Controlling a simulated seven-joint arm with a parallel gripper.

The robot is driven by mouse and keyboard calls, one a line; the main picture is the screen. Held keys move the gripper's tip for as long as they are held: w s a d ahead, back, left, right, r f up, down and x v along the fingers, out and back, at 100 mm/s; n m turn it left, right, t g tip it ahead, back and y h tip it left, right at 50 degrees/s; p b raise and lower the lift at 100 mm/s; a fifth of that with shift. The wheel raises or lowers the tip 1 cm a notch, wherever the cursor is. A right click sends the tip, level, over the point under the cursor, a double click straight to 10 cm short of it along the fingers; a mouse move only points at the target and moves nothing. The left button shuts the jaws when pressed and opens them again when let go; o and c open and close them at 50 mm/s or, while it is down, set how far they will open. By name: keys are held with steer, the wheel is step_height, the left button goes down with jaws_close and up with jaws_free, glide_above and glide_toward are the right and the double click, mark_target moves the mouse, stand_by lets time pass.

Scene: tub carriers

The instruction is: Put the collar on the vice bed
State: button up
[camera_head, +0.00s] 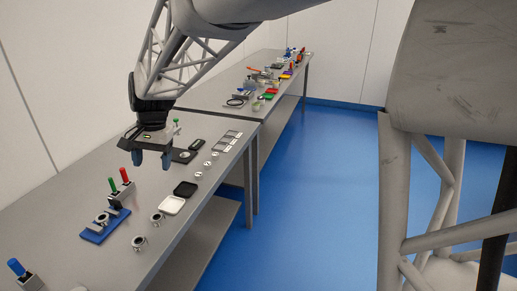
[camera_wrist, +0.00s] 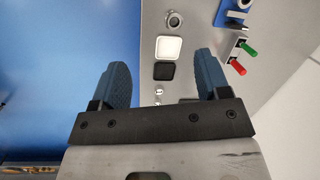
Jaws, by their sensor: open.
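A small metal collar (camera_head: 139,243) stands near the table's front edge, and a similar collar (camera_head: 158,218) stands behind it. One collar (camera_wrist: 174,20) shows at the top of the wrist view; I cannot tell which. The vice (camera_head: 93,236) has a blue base and grey blocks, with a round metal piece on it. It seems partly cut off at the top right of the wrist view (camera_wrist: 235,6). My gripper (camera_head: 152,159) is open and empty, with blue fingers pointing down above the table, farther along than the collars and vice.
Red (camera_head: 125,175) and green (camera_head: 112,184) handles stand upright behind the vice. A blue handle (camera_head: 15,266) is at lower left. Several small parts lie beyond the trays; a second table is farther back.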

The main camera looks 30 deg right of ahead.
steer(key=s+d+n+t, duration=0.1)
steer(key=s+d, duration=0.4)
steer(key=s, duration=0.5)
steer(key=s+d+n+t+h, duration=0.1)
steer(key=s+d, duration=0.4)
steer(key=s, duration=0.5)
steer(key=s+d+n+t+h, duration=0.1)
steer(key=s+d+n, duration=0.2)
steer(key=s, duration=0.7)
steer(key=d, duration=0.2)
steer(key=shift+s+d+f, duration=0.25)
steer(key=shift+d+f, duration=0.05)
steer(key=shift+d, duration=0.05)
